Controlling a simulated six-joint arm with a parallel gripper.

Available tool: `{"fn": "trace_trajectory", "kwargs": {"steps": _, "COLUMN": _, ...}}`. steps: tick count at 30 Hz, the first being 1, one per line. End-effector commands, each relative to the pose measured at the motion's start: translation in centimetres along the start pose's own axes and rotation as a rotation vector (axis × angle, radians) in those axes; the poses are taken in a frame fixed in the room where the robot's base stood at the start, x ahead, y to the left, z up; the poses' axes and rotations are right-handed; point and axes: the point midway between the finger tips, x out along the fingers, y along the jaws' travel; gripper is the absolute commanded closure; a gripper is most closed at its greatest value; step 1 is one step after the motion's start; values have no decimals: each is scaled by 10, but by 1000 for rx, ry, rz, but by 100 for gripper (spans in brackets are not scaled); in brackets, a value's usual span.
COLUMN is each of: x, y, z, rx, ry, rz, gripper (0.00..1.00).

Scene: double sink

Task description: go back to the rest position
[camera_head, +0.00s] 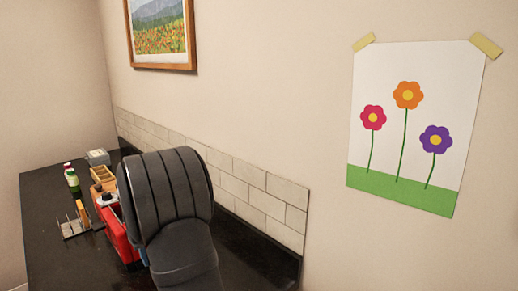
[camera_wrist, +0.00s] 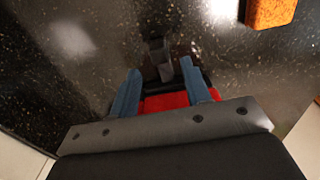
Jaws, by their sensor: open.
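My gripper (camera_wrist: 162,88) shows in the wrist view, its two blue fingers apart and pointing over a dark speckled counter. A red and black thing (camera_wrist: 165,101) shows between and below the fingers; I cannot tell how far below it is or whether they touch it. A large dark ribbed shape, which looks like part of my arm, fills the lower middle and hides part of the counter.
The black counter (camera_head: 60,250) runs along a tiled wall. A red appliance (camera_head: 116,232), a small rack (camera_head: 74,228), small bottles (camera_head: 72,180) and a wooden box (camera_head: 102,177) stand on it. An orange-brown block (camera_wrist: 270,12) lies at the wrist view's upper right. A flower drawing (camera_head: 405,130) hangs right.

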Motion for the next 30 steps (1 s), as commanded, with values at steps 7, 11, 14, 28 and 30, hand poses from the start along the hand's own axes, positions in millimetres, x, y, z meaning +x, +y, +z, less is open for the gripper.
{"fn": "trace_trajectory", "kwargs": {"steps": 7, "x": 29, "y": 0, "z": 0, "rx": 0, "ry": -2, "rz": 0, "gripper": 56}}
{"fn": "trace_trajectory", "kwargs": {"steps": 11, "x": 34, "y": 0, "z": 1, "rx": 0, "ry": -3, "rz": 0, "gripper": 56}}
{"fn": "trace_trajectory", "kwargs": {"steps": 14, "x": 35, "y": 0, "z": 1, "rx": 0, "ry": -2, "rz": 0, "gripper": 56}}
{"fn": "trace_trajectory", "kwargs": {"steps": 28, "x": 13, "y": 0, "z": -1, "rx": 0, "ry": 3, "rz": 1, "gripper": 56}}
{"fn": "trace_trajectory", "kwargs": {"steps": 30, "x": 1, "y": 0, "z": 0, "rx": 0, "ry": 3, "rz": 1, "gripper": 56}}
